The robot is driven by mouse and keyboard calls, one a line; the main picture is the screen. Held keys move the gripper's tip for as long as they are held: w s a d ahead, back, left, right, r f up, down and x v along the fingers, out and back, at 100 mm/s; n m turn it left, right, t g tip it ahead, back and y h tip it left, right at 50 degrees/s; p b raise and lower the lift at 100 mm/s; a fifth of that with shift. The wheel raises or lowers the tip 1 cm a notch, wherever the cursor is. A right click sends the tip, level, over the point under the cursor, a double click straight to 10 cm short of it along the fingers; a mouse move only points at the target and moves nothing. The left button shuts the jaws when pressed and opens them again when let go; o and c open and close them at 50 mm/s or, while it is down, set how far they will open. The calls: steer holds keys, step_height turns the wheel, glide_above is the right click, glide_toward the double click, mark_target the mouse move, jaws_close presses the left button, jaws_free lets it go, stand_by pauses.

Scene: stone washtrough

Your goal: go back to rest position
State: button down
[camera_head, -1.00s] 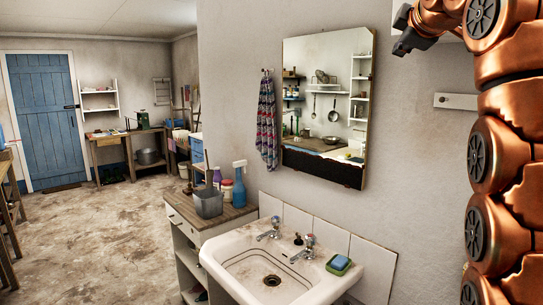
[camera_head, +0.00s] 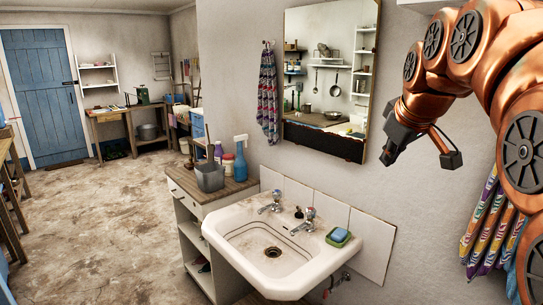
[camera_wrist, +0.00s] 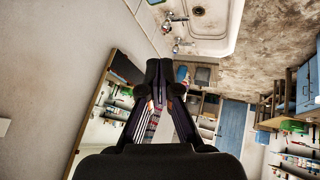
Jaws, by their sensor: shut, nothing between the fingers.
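My gripper (camera_head: 389,157) is in front of the wall at the right of the mirror (camera_head: 328,75), above the white sink (camera_head: 315,266). It points down and to the left, and holds nothing. In the wrist view my gripper (camera_wrist: 158,66) has its two fingers together, shut and empty. My copper-coloured arm comes in from the right side and bends over at the top of the head view.
The sink has two taps and a green soap dish (camera_head: 339,238). A wooden-topped cabinet (camera_head: 235,189) beside it holds a grey bucket (camera_head: 210,176) and bottles. A checked towel (camera_head: 268,95) and striped cloths (camera_head: 492,230) hang on the wall. The floor at left is clear.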

steer(key=s+a+f+m+g, duration=0.2)
steer(key=s+f+g, duration=0.2)
steer(key=s+f, duration=1.2)
steer(key=s+a+f+m+g, duration=0.3)
steer(key=s+f+g, duration=0.2)
steer(key=s+f, duration=1)
steer(key=s, duration=0.3)
steer(key=shift+a+f+m, duration=0.25)
steer(key=shift+f+m, duration=0.05)
steer(key=shift+f, duration=0.1)
steer(key=c, duration=1.9)
jaws_free()
steer(key=shift+r, duration=0.1)
